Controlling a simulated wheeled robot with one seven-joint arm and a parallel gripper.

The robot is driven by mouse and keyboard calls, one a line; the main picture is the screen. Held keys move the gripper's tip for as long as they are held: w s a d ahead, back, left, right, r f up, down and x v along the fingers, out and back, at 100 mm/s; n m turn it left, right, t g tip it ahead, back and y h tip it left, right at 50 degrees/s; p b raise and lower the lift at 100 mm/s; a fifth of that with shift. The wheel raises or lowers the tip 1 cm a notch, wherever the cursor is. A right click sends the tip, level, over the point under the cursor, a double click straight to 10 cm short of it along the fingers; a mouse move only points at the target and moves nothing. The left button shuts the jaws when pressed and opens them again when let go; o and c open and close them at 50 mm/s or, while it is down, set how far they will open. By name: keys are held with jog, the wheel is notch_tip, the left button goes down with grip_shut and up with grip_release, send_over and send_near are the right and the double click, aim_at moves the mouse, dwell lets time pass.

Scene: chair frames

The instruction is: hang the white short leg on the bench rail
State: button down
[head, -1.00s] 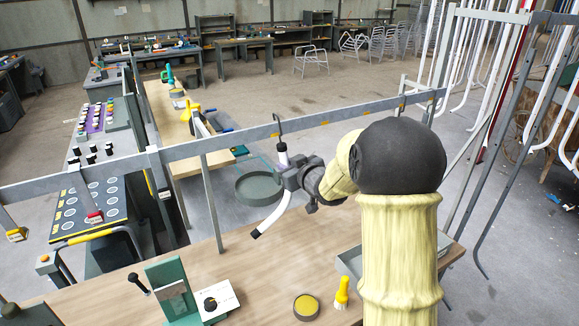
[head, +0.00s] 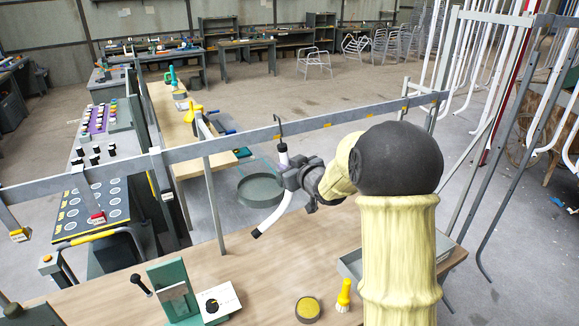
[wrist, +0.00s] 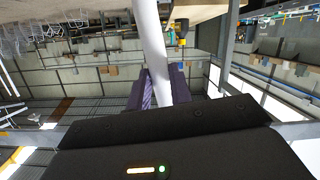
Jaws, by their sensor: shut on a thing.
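The white short leg (head: 272,215) is a bent white tube with dark ends and a dark hook (head: 279,127) at its top. My gripper (head: 294,178) is shut on the leg's upper middle and holds it tilted above the bench. In the wrist view the white tube (wrist: 150,40) runs up between my gripper's fingers (wrist: 160,88). The bench rail (head: 235,138) is a grey bar crossing the head view. The hook shows at the rail's height and its top stands above the rail's upper edge. I cannot tell whether the hook touches the rail.
The wooden bench (head: 130,300) below holds a green fixture (head: 172,290), a white card with a black knob (head: 218,300), a round yellow-topped tin (head: 308,309) and a yellow brush (head: 343,295). White tubes hang at right.

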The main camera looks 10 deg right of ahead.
jog(key=shift+f+b, duration=1)
jog(key=shift+f, duration=0.15)
dwell(0.4)
jog(key=c, duration=1.2)
grip_release()
jog(key=shift+s, duration=0.1)
jog(key=v, duration=0.8)
